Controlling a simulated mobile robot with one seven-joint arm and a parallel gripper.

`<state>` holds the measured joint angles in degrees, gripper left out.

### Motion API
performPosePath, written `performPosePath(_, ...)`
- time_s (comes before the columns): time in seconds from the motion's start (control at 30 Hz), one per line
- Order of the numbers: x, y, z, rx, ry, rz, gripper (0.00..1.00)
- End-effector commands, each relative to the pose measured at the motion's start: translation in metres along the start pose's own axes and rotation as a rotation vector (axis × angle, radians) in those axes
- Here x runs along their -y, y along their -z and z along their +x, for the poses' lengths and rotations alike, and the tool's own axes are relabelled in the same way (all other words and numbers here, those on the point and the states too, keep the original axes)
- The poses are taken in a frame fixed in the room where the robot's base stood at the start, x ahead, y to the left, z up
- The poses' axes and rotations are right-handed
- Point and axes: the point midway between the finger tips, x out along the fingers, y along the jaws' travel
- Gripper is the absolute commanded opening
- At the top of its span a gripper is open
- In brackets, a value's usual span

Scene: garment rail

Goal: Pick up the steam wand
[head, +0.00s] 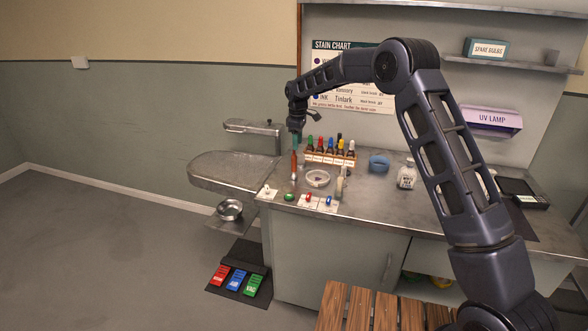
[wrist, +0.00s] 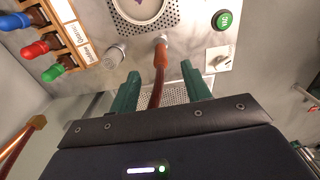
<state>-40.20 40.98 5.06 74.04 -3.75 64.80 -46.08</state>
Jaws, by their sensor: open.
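The steam wand, a slim orange-brown handle with a pale end (wrist: 160,58), stands at the counter's left part. It also shows in the head view as a thin reddish upright piece (head: 294,163) just below my gripper (head: 296,140). In the wrist view my gripper (wrist: 160,74) has its two green fingers apart, one on each side of the wand. I see gaps between the wand and both fingers. The lower part of the wand is hidden behind the gripper body.
Bottles with coloured caps (head: 330,148) stand in a rack right of the wand, near a round dish (head: 317,178). A green button (head: 289,197) is at the counter's front edge. A rounded metal board (head: 232,170) juts out left. Coloured pedals (head: 237,280) lie on the floor.

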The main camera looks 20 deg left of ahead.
Motion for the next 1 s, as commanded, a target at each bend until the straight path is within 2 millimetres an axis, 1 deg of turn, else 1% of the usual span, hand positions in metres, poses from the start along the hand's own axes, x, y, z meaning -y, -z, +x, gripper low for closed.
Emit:
performPosePath(0.03,0.001,0.006,0.006,0.002,0.003,-0.011,0.48)
performPosePath(0.17,0.001,0.011,0.012,0.003,0.005,-0.023,0.48)
performPosePath(0.27,0.001,0.012,0.02,0.004,0.006,-0.024,0.48)
performPosePath(0.6,0.002,0.012,0.063,0.004,0.007,-0.024,0.48)
performPosePath(0.77,0.001,0.012,0.071,0.004,0.007,-0.023,0.48)
performPosePath(0.87,0.0,0.013,0.08,0.004,0.006,-0.023,0.48)
performPosePath(1.0,-0.003,0.015,0.099,0.005,0.007,-0.023,0.48)
